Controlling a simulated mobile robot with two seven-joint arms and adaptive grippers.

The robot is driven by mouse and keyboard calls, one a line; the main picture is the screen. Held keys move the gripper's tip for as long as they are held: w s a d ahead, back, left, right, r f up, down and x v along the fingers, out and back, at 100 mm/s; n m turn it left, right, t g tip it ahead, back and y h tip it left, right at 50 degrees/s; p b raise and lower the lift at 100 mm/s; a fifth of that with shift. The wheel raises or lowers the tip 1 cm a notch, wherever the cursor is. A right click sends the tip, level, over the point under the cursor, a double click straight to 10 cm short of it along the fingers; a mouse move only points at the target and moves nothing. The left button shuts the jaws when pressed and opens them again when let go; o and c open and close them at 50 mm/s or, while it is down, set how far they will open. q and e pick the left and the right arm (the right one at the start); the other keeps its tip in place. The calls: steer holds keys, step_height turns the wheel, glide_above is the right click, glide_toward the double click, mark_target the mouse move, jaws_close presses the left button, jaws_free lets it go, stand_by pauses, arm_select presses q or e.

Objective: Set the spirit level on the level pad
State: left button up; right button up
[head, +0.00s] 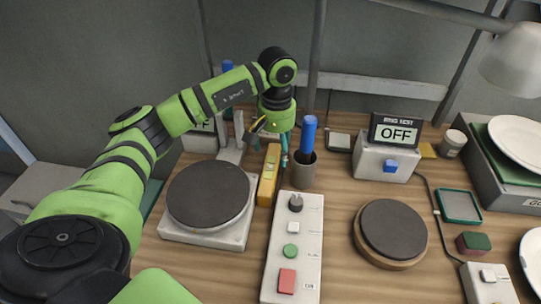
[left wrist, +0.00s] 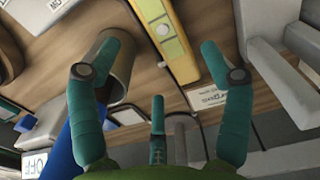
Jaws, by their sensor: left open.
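The spirit level (head: 268,178) is a yellow bar lying on the wooden bench, between the dark round plate and the white button panel. In the left wrist view the spirit level (left wrist: 165,38) shows at the top, ahead of the fingers, with a pale vial window. My left gripper (head: 271,140) is above and behind the far end of the level. Its teal fingers (left wrist: 160,54) are spread apart with nothing between them. I cannot tell for sure which surface is the level pad. My right gripper is not in view.
A cup (head: 303,172) holding a blue-handled tool (head: 308,134) stands close right of the level; one finger is near it. The round plate (head: 208,194) is left, the button panel (head: 294,245) in front. A disc (head: 391,230) and green-rimmed tray (head: 458,206) lie right, with bare bench between.

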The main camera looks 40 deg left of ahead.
mark_target(274, 164)
arm_select(q)
steer(key=f+p, duration=0.1)
steer(key=f, duration=0.1)
steer(key=f+p, duration=0.1)
steer(key=f, duration=0.1)
steer(key=f+p, duration=0.1)
steer(key=f, duration=0.2)
steer(key=shift+s+a, duration=0.1)
steer(key=shift+s, duration=0.2)
steer(key=shift+f, duration=0.5)
steer(key=c, duration=1.5)
steer(key=shift+c, duration=0.5)
steer(key=shift+w+r, duration=0.1)
steer(key=shift+r, duration=0.05)
